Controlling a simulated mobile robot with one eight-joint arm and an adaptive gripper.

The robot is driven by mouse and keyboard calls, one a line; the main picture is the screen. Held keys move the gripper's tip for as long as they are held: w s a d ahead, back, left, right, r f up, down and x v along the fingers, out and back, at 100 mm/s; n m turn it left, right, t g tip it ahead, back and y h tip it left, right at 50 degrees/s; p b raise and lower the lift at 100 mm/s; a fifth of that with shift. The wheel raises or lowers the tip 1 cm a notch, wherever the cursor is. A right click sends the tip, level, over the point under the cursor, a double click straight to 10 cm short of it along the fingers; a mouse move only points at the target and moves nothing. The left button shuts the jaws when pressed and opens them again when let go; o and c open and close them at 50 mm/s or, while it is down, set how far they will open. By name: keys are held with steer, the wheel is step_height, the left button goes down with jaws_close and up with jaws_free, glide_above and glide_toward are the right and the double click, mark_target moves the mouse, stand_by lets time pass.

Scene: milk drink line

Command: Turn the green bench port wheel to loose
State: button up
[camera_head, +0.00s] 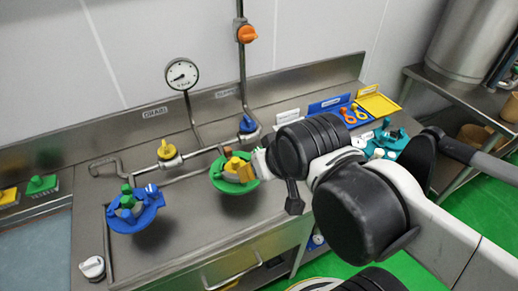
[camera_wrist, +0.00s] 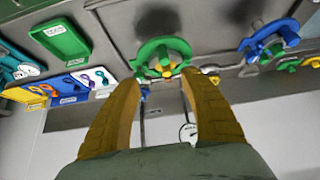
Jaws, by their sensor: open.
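A round green bench port wheel (camera_head: 221,184) with yellow parts at its middle sits on the steel bench, near the centre of the head view. It shows in the wrist view as a green ring (camera_wrist: 143,50) just beyond my fingertips. My gripper (camera_head: 246,172) is over its right side, covering part of it. In the wrist view my gripper (camera_wrist: 161,78) is open, its two yellow-brown fingers apart with nothing held between them. Whether the fingers touch the wheel I cannot tell.
A blue wheel (camera_head: 152,215) with a green knob stands to the left. Behind are pipes with a yellow valve (camera_head: 166,150), a blue valve (camera_head: 247,124) and a gauge (camera_head: 182,74). Coloured trays (camera_head: 378,104) lie at the right. Bare bench (camera_head: 190,235) lies in front.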

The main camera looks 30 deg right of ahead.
steer(key=w+d+m+g+p, duration=0.4)
steer(key=w+m, duration=0.3)
steer(key=m, duration=0.1)
steer(key=w+d+m+g+p, duration=0.3)
steer(key=w+m, duration=0.4)
steer(key=w, duration=0.1)
step_height(320, 180, down, 11)
steer(key=b, duration=0.3)
steer(key=shift+s+d+f, duration=0.1)
steer(key=shift+f, duration=0.05)
steer(key=shift+c, duration=0.5)
jaws_close()
